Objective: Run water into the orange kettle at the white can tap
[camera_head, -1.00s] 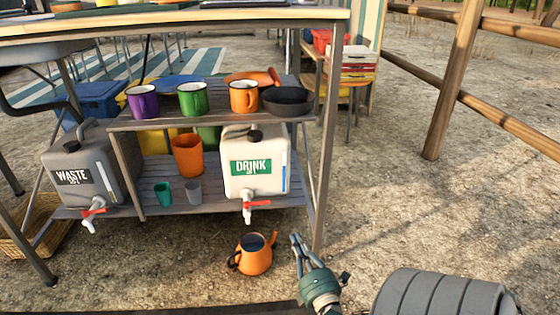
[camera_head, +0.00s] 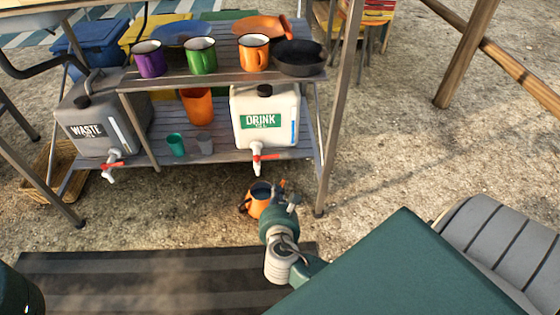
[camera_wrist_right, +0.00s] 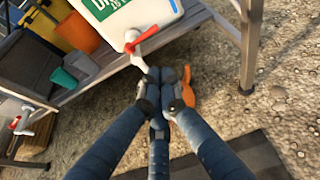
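The orange kettle (camera_head: 257,205) stands upright on the ground below the white can (camera_head: 264,105), which is labelled DRINK. The can's tap (camera_head: 256,160) has a red lever and sits above the kettle. My right gripper (camera_head: 286,193) is in front of the kettle and hides its right side. In the right wrist view its fingertips (camera_wrist_right: 166,82) are drawn together just below the tap's white spout (camera_wrist_right: 140,64), with nothing visible between them. Only a bit of the kettle (camera_wrist_right: 189,112) shows behind the fingers there. I cannot tell whether they touch anything. My left gripper is not in view.
A grey WASTE can (camera_head: 95,125) with its own red-levered tap stands on the lower shelf (camera_head: 215,150). Mugs and a dark pan (camera_head: 300,62) are on the shelf above. A table leg (camera_head: 335,130) stands right of the kettle. A striped mat (camera_head: 140,280) lies in front.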

